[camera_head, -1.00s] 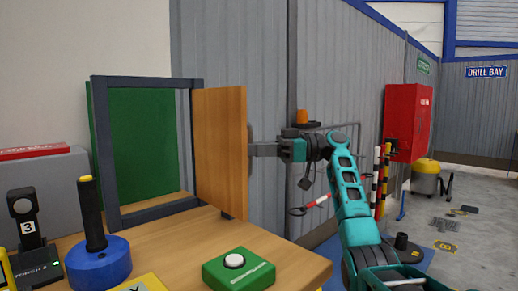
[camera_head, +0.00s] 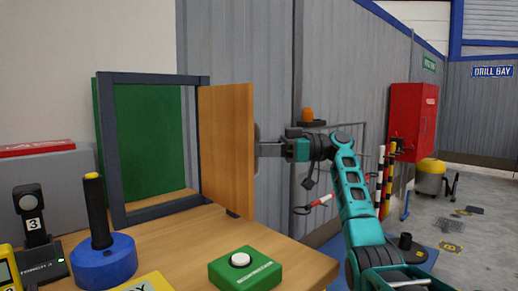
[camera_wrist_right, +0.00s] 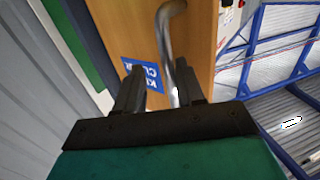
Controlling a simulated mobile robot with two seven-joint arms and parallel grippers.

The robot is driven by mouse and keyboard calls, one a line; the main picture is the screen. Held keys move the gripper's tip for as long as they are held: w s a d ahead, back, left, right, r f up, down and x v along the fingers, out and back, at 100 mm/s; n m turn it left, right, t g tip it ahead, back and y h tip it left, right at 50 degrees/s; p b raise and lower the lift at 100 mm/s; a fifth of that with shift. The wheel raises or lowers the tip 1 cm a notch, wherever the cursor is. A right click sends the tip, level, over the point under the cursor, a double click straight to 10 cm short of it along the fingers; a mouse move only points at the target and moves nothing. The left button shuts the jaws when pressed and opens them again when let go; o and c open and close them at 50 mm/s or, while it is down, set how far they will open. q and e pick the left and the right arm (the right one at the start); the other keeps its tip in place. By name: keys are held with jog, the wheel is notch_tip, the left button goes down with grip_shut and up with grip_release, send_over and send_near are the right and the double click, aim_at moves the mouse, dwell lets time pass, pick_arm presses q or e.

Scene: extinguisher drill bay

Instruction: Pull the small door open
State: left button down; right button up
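The small wooden door (camera_head: 226,145) stands swung out from the right post of its dark grey frame (camera_head: 112,165), leaving the opening clear to a green panel (camera_head: 150,140) behind. In the wrist view the door (camera_wrist_right: 118,25) carries a blue sign and a curved metal bar handle (camera_wrist_right: 167,40). My right gripper (camera_head: 262,150) is at the door's far face, by the free edge. In the wrist view its fingers (camera_wrist_right: 160,80) are apart, with the handle's lower part between them, nearer the right finger. Contact is unclear. My left gripper is not in view.
The wooden table holds a green box with a white button (camera_head: 240,262), a blue base with a black upright grip (camera_head: 104,258), and a torch stand (camera_head: 38,240). A red cabinet (camera_head: 413,120) hangs on the right wall. Striped posts (camera_head: 385,180) stand behind my right arm.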

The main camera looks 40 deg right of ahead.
pick_arm(q)
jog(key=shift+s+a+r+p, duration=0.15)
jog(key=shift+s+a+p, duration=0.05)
jog(key=shift+p, duration=0.45)
pick_arm(e)
jog(key=v, duration=1.2)
jog(key=shift+s+d, duration=0.2)
jog(key=shift+d, duration=0.15)
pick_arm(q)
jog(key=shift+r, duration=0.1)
